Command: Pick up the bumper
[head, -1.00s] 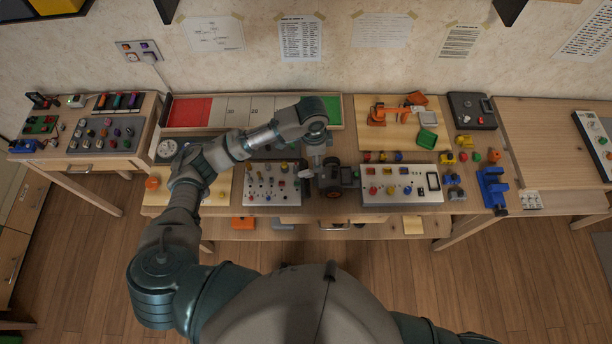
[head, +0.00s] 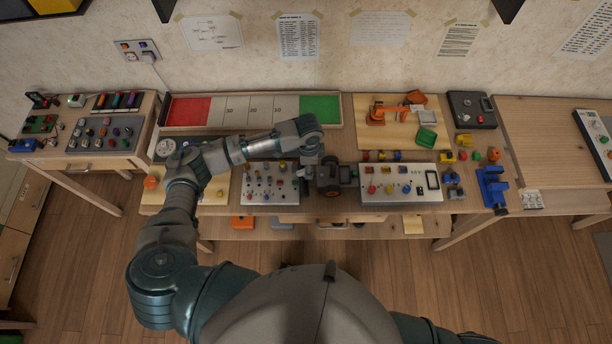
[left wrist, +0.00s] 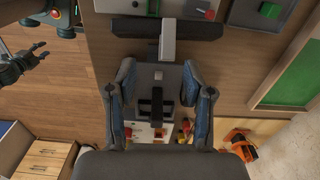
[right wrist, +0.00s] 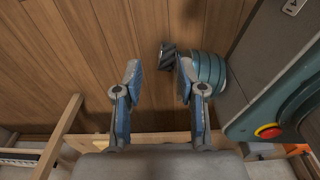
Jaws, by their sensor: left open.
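A dark grey wheeled model (head: 333,178) stands on the middle of the workbench, between two light panels. In the left wrist view a wide dark bar (left wrist: 190,29) with a light grey block lies just beyond my fingertips. It may be the bumper, but I cannot tell for sure. My left gripper (left wrist: 158,75) is open and points down, its fingers on either side of a grey body with black parts. No grip on it shows. My right gripper (right wrist: 158,75) is open and empty above the floor.
Light panels with coloured knobs flank the model, left (head: 271,197) and right (head: 376,198). An orange robot-arm model (head: 388,113) stands behind on a wooden board. A blue part (head: 492,187) is at the right. A red, white and green strip (head: 250,97) lines the back.

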